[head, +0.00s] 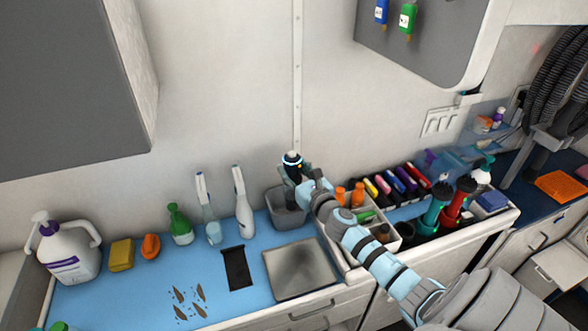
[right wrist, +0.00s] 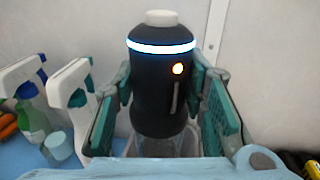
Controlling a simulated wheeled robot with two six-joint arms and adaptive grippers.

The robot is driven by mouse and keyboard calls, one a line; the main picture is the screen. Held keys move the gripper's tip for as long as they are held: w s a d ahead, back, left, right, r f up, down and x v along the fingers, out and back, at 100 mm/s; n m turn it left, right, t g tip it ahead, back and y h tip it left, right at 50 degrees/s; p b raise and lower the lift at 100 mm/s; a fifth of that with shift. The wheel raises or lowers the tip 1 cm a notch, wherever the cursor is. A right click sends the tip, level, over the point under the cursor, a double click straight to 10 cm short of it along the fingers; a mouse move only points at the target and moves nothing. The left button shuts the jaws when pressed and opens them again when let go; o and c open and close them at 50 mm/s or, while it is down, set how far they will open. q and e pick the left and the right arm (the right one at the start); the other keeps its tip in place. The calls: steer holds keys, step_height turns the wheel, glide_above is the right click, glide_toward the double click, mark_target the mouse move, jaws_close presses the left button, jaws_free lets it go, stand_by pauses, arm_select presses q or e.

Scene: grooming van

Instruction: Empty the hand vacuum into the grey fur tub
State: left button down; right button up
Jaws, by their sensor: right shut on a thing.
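The hand vacuum (head: 291,160) is black with a glowing blue-white ring and a pale cap on top. In the right wrist view the hand vacuum (right wrist: 160,85) stands upright, with an orange light and a clear lower part. My right gripper (head: 298,174) is shut around its body, one green-padded finger on each side. The grey fur tub (head: 287,214) stands on the blue counter against the wall, just below the vacuum. The vacuum's lower end is hidden in the head view, so I cannot tell whether it touches the tub. My left gripper is out of view.
A metal plate (head: 300,268), a black strip (head: 236,268) and brown clumps (head: 188,300) lie on the counter in front. A divided organiser (head: 345,255) with orange bottles is close on the right. A wall cabinet (head: 430,40) hangs above right.

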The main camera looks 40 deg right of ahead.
mark_target(296, 160)
steer(key=shift+f+b, duration=0.9)
steer(key=shift+b, duration=0.05)
stand_by(0.8)
step_height(296, 160, up, 4)
steer(key=p, duration=0.4)
steer(key=shift+r+p, duration=0.2)
steer(key=shift+p, duration=0.2)
steer(key=shift+r, duration=0.8)
